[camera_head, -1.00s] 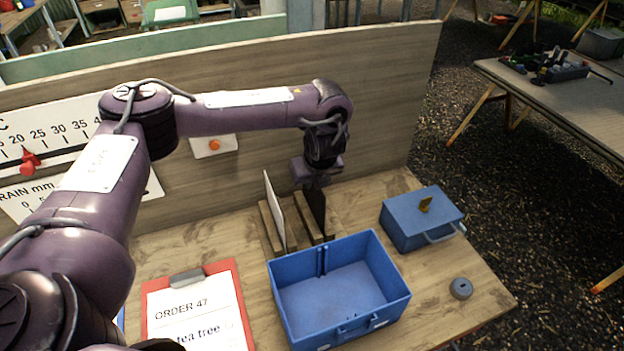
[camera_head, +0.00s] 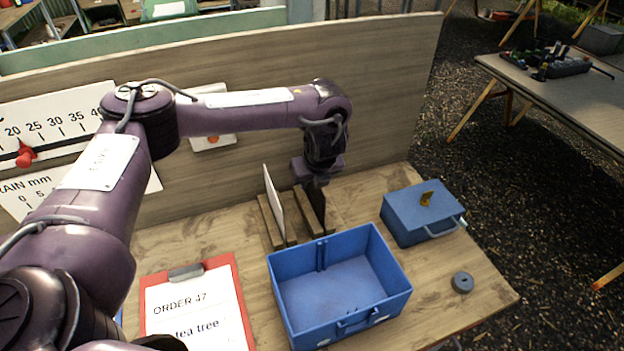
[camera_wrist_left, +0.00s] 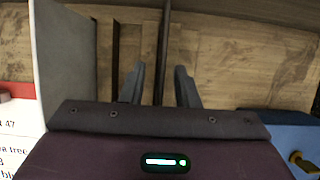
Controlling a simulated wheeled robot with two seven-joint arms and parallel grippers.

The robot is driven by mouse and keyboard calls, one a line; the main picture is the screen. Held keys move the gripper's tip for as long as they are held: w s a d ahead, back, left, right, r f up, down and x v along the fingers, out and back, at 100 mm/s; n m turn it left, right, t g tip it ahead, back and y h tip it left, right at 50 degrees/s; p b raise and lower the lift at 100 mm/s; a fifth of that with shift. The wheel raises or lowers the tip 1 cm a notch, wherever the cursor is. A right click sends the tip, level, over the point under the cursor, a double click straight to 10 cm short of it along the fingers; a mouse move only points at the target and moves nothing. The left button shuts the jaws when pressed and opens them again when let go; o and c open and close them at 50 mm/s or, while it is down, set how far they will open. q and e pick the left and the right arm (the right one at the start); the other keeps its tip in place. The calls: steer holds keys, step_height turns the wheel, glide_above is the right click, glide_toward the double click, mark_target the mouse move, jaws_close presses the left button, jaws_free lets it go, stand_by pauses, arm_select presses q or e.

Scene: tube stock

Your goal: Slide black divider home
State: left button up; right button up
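The black divider (camera_head: 316,203) stands upright in a wooden rack (camera_head: 270,226) at the back of the bench, beside a white divider (camera_head: 274,203). My left gripper (camera_head: 318,184) is directly above the black divider, pointing down. In the left wrist view my left gripper (camera_wrist_left: 160,85) has its two fingers apart, with the thin dark edge of the black divider (camera_wrist_left: 165,45) between them. A gap shows on each side. The open blue box (camera_head: 395,302) stands in front of the rack, empty, with guide ribs on its back wall. My right gripper is not in view.
A closed blue case (camera_head: 404,215) with a yellow latch stands right of the rack. A grey round disc (camera_head: 462,282) lies near the bench's right edge. A red clipboard (camera_head: 240,290) lies left of the box. A wooden board (camera_head: 385,90) rises behind.

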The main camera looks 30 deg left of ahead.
arm_select(q)
steer(key=p+v, duration=0.1)
steer(key=v, duration=0.6)
steer(key=shift+w, duration=0.1)
steer(key=shift+s+d+r, duration=0.15)
steer(key=shift+s+r, duration=0.05)
steer(key=shift+r, duration=0.2)
